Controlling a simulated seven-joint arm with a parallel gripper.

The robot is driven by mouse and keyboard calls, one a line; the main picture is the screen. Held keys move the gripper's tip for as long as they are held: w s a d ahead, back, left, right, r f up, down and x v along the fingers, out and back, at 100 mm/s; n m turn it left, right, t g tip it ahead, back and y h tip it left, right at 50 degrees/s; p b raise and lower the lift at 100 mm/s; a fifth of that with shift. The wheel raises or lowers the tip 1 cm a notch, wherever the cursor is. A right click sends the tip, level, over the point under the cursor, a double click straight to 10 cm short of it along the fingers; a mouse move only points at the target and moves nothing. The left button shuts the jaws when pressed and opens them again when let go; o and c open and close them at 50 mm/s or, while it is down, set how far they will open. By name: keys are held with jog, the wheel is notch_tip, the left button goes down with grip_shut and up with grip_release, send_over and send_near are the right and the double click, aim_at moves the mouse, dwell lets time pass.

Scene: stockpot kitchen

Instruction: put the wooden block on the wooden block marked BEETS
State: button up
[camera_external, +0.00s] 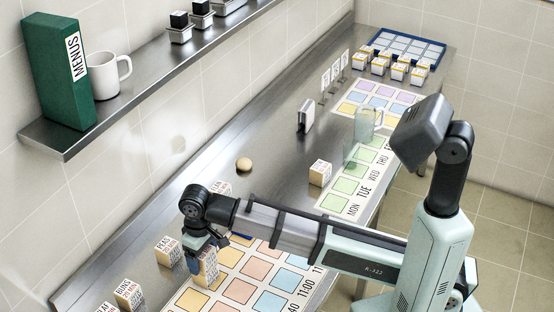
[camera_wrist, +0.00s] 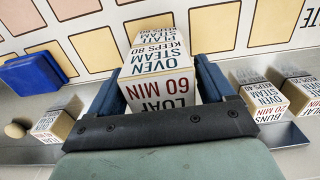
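A wooden block (camera_wrist: 160,82), with LOAF and 60 MIN on one printed face, sits between my gripper's blue fingers in the wrist view. The fingers flank it closely on both sides and appear to press on it. In the external view my gripper (camera_external: 206,252) points down over the same block (camera_external: 208,270) at the edge of a coloured chart; whether it touches the counter is unclear. I cannot read BEETS on any block. A block with a blurred label (camera_external: 168,252) stands just left of my gripper. Another block (camera_external: 222,189) is partly hidden behind my arm.
A BUNS block (camera_external: 128,294) stands at the lower left, with another at the frame edge. One block (camera_external: 320,173) stands farther up the counter. A small round ball (camera_external: 244,164) lies near the wall. A blue object (camera_wrist: 33,80) is beside the chart. A shelf (camera_external: 140,95) overhangs the back.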

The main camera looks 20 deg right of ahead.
jog(key=shift+o, duration=1)
jog(key=shift+r, duration=0.1)
notch_tip(320, 180, up, 12)
